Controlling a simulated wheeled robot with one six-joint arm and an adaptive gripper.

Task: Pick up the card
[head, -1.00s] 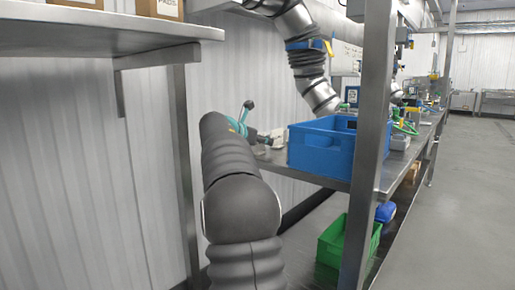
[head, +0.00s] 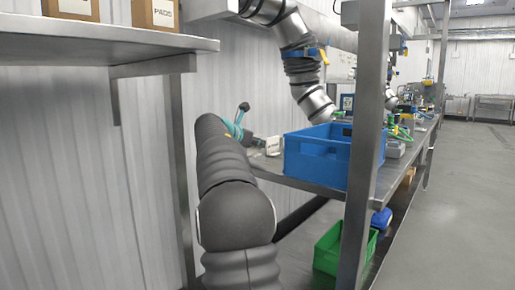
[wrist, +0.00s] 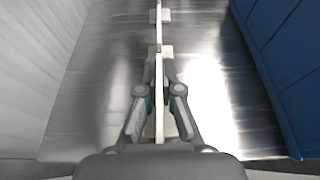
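The card (head: 273,146) is a small white upright piece on the steel table, left of the blue crate, in the head view. In the wrist view the card (wrist: 159,115) shows edge-on as a thin pale strip running between my fingers. My gripper (head: 261,143) is at the card's left side in the head view, small and partly hidden by my arm. In the wrist view my gripper (wrist: 160,68) has its fingers drawn in, one on each side of the card, with the fingertips close against it. The gripper looks shut on the card. The card's printed face is hidden in the wrist view.
The blue crate (head: 318,165) stands close at the right. Its wall (wrist: 272,60) also shows in the wrist view. A steel post (head: 366,130) rises in front. A shelf (head: 110,42) with boxes is at the upper left. A green crate (head: 328,248) is below.

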